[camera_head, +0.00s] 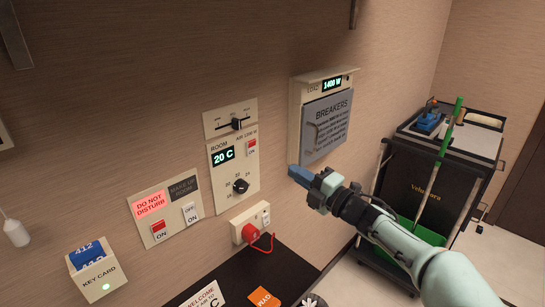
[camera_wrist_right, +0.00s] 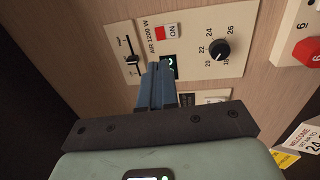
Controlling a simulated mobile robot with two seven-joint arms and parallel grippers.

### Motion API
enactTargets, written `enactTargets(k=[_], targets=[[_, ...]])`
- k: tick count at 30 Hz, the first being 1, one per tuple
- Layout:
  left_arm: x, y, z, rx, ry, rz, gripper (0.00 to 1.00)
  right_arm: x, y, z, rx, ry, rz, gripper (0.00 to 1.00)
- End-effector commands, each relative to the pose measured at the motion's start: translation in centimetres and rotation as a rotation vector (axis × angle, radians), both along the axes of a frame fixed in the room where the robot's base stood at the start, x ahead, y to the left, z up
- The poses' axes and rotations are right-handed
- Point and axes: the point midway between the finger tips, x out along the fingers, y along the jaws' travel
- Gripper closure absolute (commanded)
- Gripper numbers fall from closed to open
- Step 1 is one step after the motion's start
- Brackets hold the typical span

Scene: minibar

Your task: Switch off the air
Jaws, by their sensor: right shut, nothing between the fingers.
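The air panel (camera_head: 217,197) is a cream wall plate with a green "20 C" display (camera_head: 224,155) and a black dial (camera_head: 240,186). Its small air switch (camera_head: 252,148) has a red upper part and "ON" showing below; in the right wrist view the switch (camera_wrist_right: 166,33) lies just beyond my fingertips. A slider plate (camera_head: 218,122) is right above the panel. My right gripper (camera_head: 290,171) is shut and empty, to the right of the panel in the head view. In the right wrist view its blue fingers (camera_wrist_right: 161,68) partly hide the display. My left gripper is not in view.
A breaker box (camera_head: 311,87) reading 1400 W hangs right of the panel. A red plug or knob with a loop (camera_head: 254,236) sits below. A dark cart (camera_head: 415,190) stands at right.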

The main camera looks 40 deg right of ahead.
Motion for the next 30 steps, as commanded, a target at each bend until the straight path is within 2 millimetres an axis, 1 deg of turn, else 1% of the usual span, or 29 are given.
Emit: enactTargets(k=[5, 12, 18, 21, 24, 30], targets=[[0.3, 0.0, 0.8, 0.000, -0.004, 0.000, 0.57, 2.6, 0.3, 0.4, 0.002, 0.000, 0.003, 1.00], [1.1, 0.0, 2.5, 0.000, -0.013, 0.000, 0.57, 7.9, 0.8, 1.2, 0.003, 0.000, 0.003, 1.00], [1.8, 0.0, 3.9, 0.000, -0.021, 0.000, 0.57, 11.4, 1.1, 1.7, 0.002, -0.001, 0.002, 1.00], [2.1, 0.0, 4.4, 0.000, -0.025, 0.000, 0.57, 12.5, 1.1, 1.8, 0.002, -0.001, 0.002, 1.00], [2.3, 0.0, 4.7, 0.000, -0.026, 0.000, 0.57, 13.2, 1.2, 1.8, 0.002, -0.001, 0.001, 1.00], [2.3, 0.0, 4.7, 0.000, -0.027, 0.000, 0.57, 13.5, 1.2, 1.7, 0.002, 0.000, 0.000, 1.00]])
